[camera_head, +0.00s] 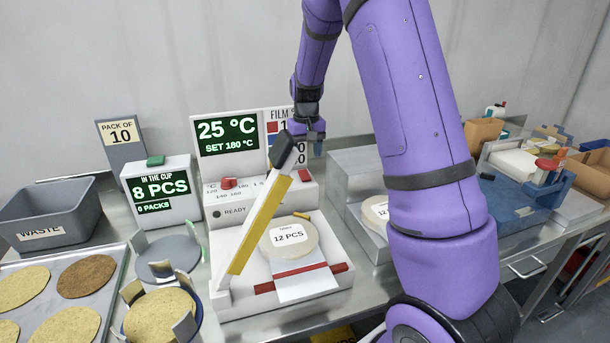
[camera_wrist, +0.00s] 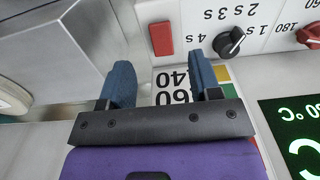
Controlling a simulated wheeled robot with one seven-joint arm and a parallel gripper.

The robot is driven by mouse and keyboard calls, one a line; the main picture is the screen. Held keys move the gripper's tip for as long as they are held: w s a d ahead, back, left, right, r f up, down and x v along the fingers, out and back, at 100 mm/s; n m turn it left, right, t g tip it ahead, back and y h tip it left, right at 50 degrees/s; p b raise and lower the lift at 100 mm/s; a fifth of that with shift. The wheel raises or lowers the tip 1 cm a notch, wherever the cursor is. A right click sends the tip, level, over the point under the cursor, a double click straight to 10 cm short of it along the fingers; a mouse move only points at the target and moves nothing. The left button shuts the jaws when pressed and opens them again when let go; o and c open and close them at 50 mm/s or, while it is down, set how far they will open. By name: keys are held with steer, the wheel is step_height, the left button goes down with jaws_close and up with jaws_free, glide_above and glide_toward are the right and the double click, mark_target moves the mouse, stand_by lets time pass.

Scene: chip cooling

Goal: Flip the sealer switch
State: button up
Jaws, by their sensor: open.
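The sealer (camera_head: 335,294) stands on the steel counter, its lever with a yellow strip raised. In the wrist view, which is upside down, a red rectangular switch (camera_wrist: 161,38) is on the white front panel, beside a black timer knob (camera_wrist: 230,41). My gripper (camera_head: 312,146) is above the right end of that panel in the head view. Its blue fingers (camera_wrist: 162,80) are apart and empty, with the switch beyond the gap between them and not touched. Whether the switch is on or off is unclear. A bag labelled 12 PCS (camera_head: 289,237) lies on the sealer.
A red temperature knob (camera_head: 228,183) and the 25 °C display (camera_head: 226,133) are left of my gripper. The raised lever stands close by on the left. A grey metal box (camera_head: 362,170) is to the right. My arm hides part of the counter.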

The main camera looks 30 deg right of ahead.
mark_target(307, 178)
step_height(307, 178, down, 8)
steer(key=shift+r, duration=0.2)
